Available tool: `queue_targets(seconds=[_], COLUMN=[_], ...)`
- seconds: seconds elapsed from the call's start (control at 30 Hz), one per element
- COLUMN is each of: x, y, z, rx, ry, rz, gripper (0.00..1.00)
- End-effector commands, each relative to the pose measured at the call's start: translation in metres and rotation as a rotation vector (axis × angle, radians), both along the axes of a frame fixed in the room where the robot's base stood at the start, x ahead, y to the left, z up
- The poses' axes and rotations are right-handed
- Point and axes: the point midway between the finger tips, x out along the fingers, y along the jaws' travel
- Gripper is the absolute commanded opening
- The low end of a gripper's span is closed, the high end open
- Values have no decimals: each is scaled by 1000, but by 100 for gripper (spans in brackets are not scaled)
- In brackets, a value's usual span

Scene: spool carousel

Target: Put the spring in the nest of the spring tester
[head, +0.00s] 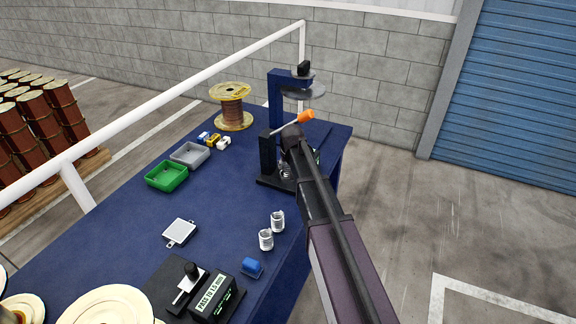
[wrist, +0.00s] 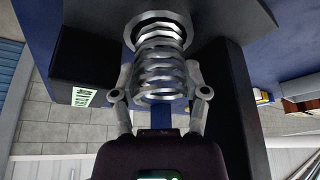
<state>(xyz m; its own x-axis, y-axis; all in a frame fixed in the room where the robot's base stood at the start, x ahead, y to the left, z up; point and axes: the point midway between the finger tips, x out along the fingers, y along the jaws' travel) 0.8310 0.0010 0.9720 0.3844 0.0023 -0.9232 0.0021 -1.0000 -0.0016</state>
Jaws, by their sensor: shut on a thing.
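The spring tester (head: 275,92) is a dark blue frame on a black base at the far right end of the table, with an orange-tipped lever (head: 306,116). My gripper (wrist: 160,94) is shut on a bright metal spring (wrist: 161,70), one finger on each side. In the wrist view the spring's far end lies at the round metal nest (wrist: 158,23) on the tester's dark base. I cannot tell whether it sits inside or just short of it. In the head view my arm covers most of my gripper, and the held spring shows only partly beside the tester.
Two more springs (head: 277,221) (head: 266,239) stand on the blue table (head: 215,215). Green (head: 166,177) and grey (head: 190,155) trays, a wire spool (head: 232,108), a blue block (head: 252,268) and a gauge with a display (head: 212,297) are also there. The tester's upright and lever are close to my arm.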

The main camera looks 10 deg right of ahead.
Motion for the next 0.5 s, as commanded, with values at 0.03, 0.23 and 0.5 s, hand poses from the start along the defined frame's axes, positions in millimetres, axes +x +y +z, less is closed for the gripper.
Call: queue_targets(seconds=[0.03,0.23,0.5], x=[0,0,0], y=[0,0,-1], z=[-2,-2,-2], rx=[0,0,0], ry=[0,0,0], rz=[0,0,-1], gripper=[10,93,93])
